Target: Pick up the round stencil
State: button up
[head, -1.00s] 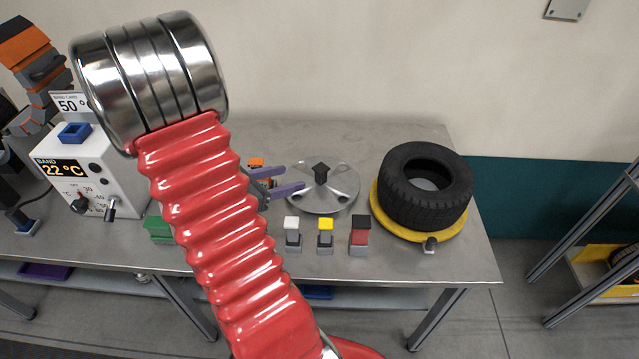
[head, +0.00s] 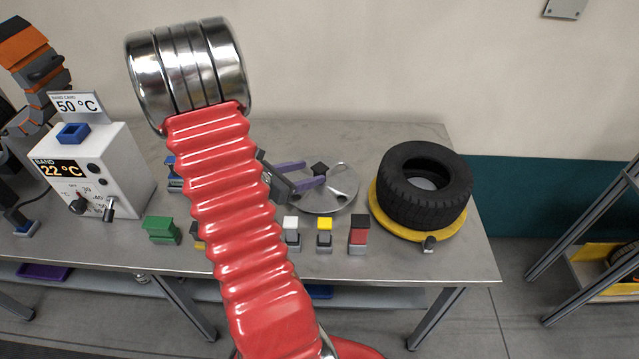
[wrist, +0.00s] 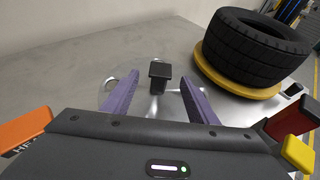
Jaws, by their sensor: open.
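The round stencil (head: 338,198) is a flat silvery disc with cut-outs and a dark upright knob (head: 319,168) at its middle. It lies on the metal table, partly hidden by my arm and fingers in the head view. My gripper (head: 312,174) has two purple fingers, which are spread apart and empty. In the wrist view the knob (wrist: 159,72) stands between the lines of the fingers (wrist: 160,92), a little beyond their tips. The disc (wrist: 172,105) shows beneath and between them. I cannot tell whether the fingers touch the disc.
A black tyre (head: 425,187) rests on a yellow round base (head: 440,236) right of the stencil. Blocks with white (head: 291,223), yellow (head: 325,224) and red-black (head: 358,232) tops stand in front. A white heater box (head: 105,175) is at the left.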

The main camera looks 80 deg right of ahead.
aim_at(315, 171)
jog(key=shift+s+d+f, duration=0.1)
jog(key=shift+s+d, duration=0.05)
jog(key=shift+d, duration=0.05)
jog(key=shift+x, duration=2.6)
grip_shut()
